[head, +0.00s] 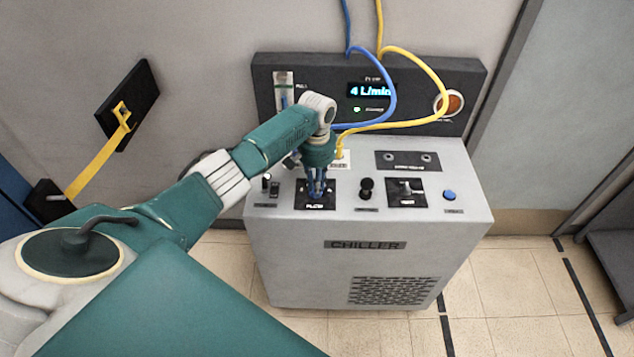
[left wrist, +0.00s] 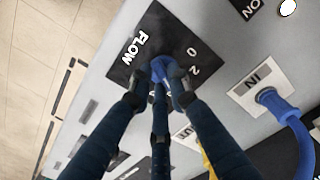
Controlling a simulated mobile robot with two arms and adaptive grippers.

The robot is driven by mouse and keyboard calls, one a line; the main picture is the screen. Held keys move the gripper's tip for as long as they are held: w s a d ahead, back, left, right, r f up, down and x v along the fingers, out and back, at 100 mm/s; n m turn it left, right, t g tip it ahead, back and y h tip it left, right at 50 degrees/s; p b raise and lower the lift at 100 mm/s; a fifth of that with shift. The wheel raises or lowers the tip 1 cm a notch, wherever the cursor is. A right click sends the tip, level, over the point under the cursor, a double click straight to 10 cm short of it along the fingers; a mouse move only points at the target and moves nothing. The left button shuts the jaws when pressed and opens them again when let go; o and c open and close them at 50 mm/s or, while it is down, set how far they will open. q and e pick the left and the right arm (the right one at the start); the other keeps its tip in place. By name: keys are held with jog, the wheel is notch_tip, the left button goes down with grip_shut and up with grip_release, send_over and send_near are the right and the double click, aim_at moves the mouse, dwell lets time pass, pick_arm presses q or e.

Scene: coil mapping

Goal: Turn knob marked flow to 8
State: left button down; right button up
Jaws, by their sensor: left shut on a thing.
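The flow knob is a small blue knob (left wrist: 158,66) on a black plate (left wrist: 139,33) marked FLOW, with 0 and 2 visible beside it in the left wrist view. Other numbers and the knob's pointer are hidden by the fingers. My left gripper (head: 316,192) reaches down from above onto the plate on the chiller's top, and its dark fingers are shut around the knob. They also show in the left wrist view (left wrist: 162,78). The chiller's display (head: 370,91) reads 4 L/min. My right gripper is not in view.
The grey chiller (head: 290,250) stands against the wall. A black knob (head: 366,188), a black switch plate (head: 407,193) and a blue button (head: 449,195) lie right of the flow plate. A blue hose (head: 393,90) and a yellow hose (head: 440,80) run behind my gripper.

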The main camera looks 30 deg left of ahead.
pick_arm(q)
jog(key=m, duration=0.5)
jog(key=shift+r+m+p, duration=0.1)
jog(key=shift+m+p, duration=0.2)
jog(key=shift+p, duration=0.05)
jog(key=shift+s+a+m, duration=0.1)
jog(key=shift+a+m, duration=0.05)
jog(key=shift+m, duration=2.15)
jog(key=c, duration=1.6)
grip_release()
jog(key=shift+c, duration=0.2)
notch_tip(320, 180, up, 12)
